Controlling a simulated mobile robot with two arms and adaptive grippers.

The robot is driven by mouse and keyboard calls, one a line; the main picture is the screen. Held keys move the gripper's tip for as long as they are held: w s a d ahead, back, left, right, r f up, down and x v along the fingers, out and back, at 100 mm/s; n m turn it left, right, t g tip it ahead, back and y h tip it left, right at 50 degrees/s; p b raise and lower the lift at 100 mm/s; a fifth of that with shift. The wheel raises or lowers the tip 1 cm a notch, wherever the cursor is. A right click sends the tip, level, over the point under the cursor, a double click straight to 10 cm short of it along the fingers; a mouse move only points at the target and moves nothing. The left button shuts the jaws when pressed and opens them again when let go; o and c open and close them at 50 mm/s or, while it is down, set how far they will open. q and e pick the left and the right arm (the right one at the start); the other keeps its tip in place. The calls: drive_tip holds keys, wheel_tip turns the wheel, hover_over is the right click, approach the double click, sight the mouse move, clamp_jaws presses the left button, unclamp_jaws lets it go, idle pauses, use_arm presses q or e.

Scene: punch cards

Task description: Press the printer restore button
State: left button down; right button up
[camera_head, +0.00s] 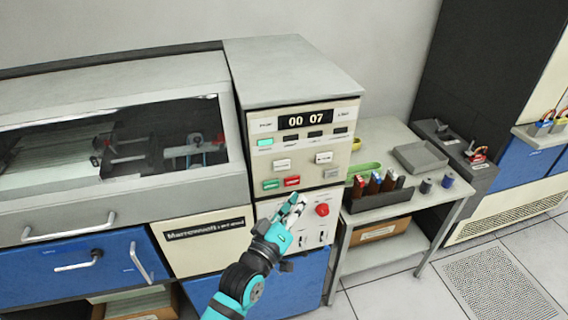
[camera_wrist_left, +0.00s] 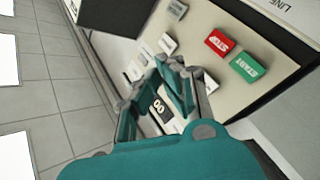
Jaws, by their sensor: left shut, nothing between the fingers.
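The printer control panel (camera_head: 305,150) is a beige face with a dark counter reading 00 07. It carries a green START button (camera_head: 270,184), a red STOP button (camera_head: 292,181), two white buttons (camera_head: 282,165) and a grey button (camera_head: 331,173). Their small labels are too blurred in the head view to tell which is restore. My left gripper (camera_head: 297,201) is shut and empty, just below the START and STOP row. In the left wrist view, its closed fingers (camera_wrist_left: 168,68) cover part of the panel; START (camera_wrist_left: 247,66) and STOP (camera_wrist_left: 219,42) show to their right. My right gripper is out of view.
A round red knob (camera_head: 322,210) sits on the lower panel, right of my left gripper. A side table (camera_head: 383,135) holds a grey tray and a dark box of small coloured items. The printer's glazed cover (camera_head: 120,150) is at the left. Tiled floor is clear at the lower right.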

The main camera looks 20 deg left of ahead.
sight(282, 165)
use_arm(q)
drive_tip(key=shift+w+a+b, duration=0.5)
drive_tip(key=shift+w+a, duration=0.35)
drive_tip(key=shift+w, duration=0.4)
drive_tip(key=shift+w+a+b, duration=0.5)
drive_tip(key=shift+w+a, duration=0.3)
drive_tip(key=shift+w, duration=0.4)
drive_tip(key=shift+w+a+b, duration=0.5)
drive_tip(key=shift+w+a, duration=0.35)
drive_tip(key=shift+w, duration=0.4)
drive_tip(key=shift+w, duration=0.1)
drive_tip(key=shift+w+a, duration=0.2)
drive_tip(key=shift+w, duration=0.05)
